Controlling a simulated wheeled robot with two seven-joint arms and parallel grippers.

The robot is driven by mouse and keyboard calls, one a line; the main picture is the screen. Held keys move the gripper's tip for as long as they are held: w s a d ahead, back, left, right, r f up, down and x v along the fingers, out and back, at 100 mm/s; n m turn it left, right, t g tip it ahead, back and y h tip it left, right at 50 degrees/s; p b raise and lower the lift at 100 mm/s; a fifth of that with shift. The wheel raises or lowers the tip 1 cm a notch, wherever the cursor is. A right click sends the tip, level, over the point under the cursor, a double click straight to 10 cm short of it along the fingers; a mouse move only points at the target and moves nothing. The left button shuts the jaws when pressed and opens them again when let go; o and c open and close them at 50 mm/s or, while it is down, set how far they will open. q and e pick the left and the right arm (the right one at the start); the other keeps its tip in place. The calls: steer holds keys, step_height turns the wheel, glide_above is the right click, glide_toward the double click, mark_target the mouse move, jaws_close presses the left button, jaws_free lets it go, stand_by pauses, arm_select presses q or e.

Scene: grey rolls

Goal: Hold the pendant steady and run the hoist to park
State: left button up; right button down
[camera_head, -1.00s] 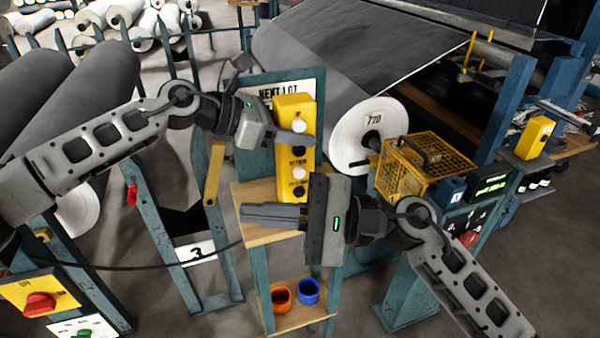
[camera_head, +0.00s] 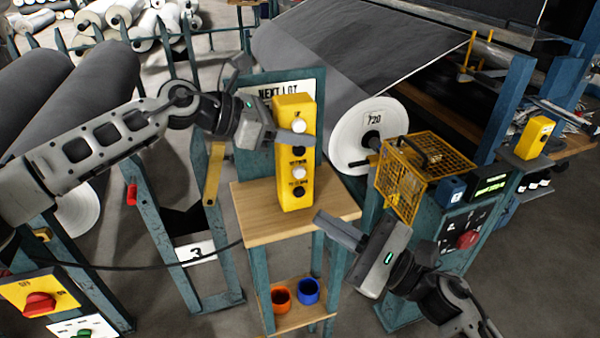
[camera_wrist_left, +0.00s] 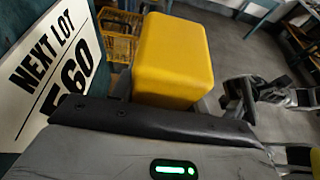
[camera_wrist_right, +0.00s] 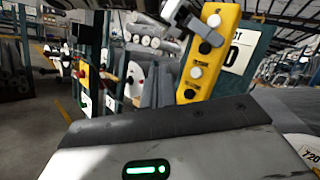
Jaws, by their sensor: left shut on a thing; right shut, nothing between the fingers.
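The yellow pendant (camera_head: 296,192) stands upright on a small wooden-topped stand (camera_head: 262,226), with white and black buttons down its front. My left gripper (camera_head: 298,138) is shut on the pendant near its upper part. The pendant's yellow top (camera_wrist_left: 172,60) fills the middle of the left wrist view, between the fingers. My right gripper (camera_head: 335,228) is shut and empty, below and to the right of the pendant, apart from it. In the right wrist view the pendant (camera_wrist_right: 208,55) shows beyond the gripper with its buttons facing it.
A "NEXT LOT" sign (camera_head: 280,95) stands behind the pendant. A yellow mesh guard (camera_head: 425,165) and a control box with a red button (camera_head: 466,240) stand to the right. Orange (camera_head: 281,297) and blue (camera_head: 308,291) cups sit on the stand's lower shelf. A large grey roll (camera_head: 320,65) lies behind.

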mark_target(299, 172)
steer(key=shift+w+a, duration=0.4)
steer(key=shift+w, duration=0.9)
steer(key=shift+w+a, duration=0.4)
steer(key=shift+w, duration=0.95)
steer(key=shift+w+a, duration=0.4)
steer(key=shift+w, duration=0.9)
steer(key=shift+w, duration=0.1)
steer(key=shift+w+a, duration=0.1)
steer(key=shift+w, duration=0.2)
